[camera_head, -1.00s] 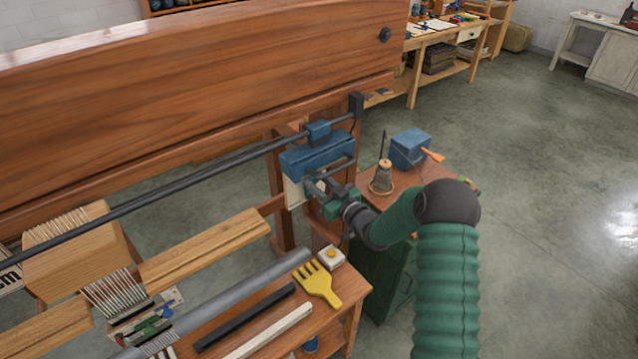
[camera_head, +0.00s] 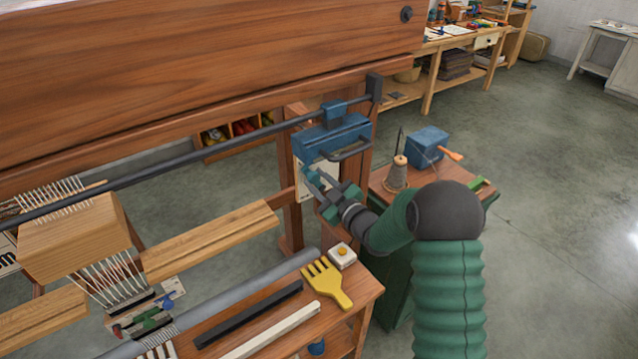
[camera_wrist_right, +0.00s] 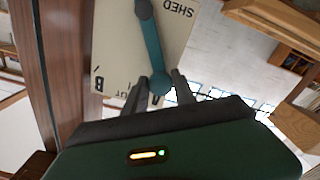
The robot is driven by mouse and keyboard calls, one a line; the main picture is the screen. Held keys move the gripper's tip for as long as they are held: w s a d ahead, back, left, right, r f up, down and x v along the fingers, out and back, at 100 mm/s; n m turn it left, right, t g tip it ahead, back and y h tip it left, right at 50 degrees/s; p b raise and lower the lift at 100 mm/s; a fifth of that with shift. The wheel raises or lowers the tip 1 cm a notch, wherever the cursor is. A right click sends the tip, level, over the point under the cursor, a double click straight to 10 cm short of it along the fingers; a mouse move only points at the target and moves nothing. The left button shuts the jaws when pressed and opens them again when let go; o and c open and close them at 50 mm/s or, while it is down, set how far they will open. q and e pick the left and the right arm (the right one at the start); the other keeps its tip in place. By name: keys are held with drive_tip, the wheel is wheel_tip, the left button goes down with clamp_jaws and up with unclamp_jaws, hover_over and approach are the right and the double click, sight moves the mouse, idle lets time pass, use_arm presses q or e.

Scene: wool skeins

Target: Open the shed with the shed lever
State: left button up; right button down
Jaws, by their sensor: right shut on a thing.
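The shed lever (camera_wrist_right: 153,48) is a teal bar with a grey pivot and a round teal knob, in front of a cream card lettered SHED (camera_wrist_right: 113,42). In the wrist view the two dark fingers of my right gripper (camera_wrist_right: 160,90) stand either side of the knob, shut on it. In the head view my right gripper (camera_head: 322,190) is at the card, below a blue box (camera_head: 332,138) on the loom's post; it partly hides the lever. Part of the card's lower lettering is covered by the fingers. My left gripper is not in view.
A yellow comb (camera_head: 327,284) and a white button box (camera_head: 342,255) lie on the bench below. A cone of thread (camera_head: 397,173) stands on a side table at right.

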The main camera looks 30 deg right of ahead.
drive_tip(key=shift+f, duration=0.15)
drive_tip(key=c, duration=1)
unclamp_jaws()
drive_tip(key=shift+c, duration=0.2)
drive_tip(key=shift+s, duration=0.1)
drive_tip(key=s+d+b, duration=0.1)
drive_tip(key=s, duration=1.5)
drive_tip(key=shift+s+d+b, duration=0.2)
drive_tip(key=shift+s+b, duration=0.1)
drive_tip(key=shift+b, duration=0.1)
